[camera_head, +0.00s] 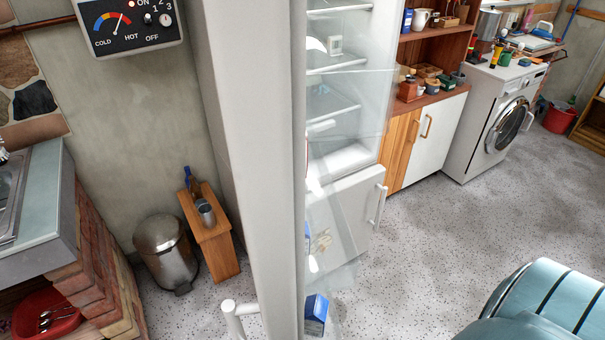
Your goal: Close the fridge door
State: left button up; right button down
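The fridge door (253,150) stands wide open towards me, its tall white edge running through the middle of the head view. A pale bar handle (236,318) shows on its left side near the bottom. Clear door shelves on its right side hold a blue and white carton (316,312). The fridge interior (338,95) is exposed behind the door, with several mostly empty shelves. The lower white compartment door (352,212), with its own handle (378,206), looks shut. Neither of my grippers is in view.
A metal bin (165,252) and small wooden stand (212,235) are left of the door. A brick-sided sink counter (85,250) is far left. A cabinet, washing machine (485,125) and teal striped object (555,300) are right. The speckled floor (420,255) is clear there.

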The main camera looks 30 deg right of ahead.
aim_at(258, 48)
jog(key=i+j+z, duration=0.2)
jog(key=z, duration=0.2)
jog(key=i+j+z, duration=0.2)
jog(key=z, duration=0.2)
jog(key=i+j+z, duration=0.1)
jog(key=j+z, duration=0.25)
jog(key=i+j+z, duration=0.1)
jog(key=j+z, duration=0.3)
jog(key=l, duration=0.1)
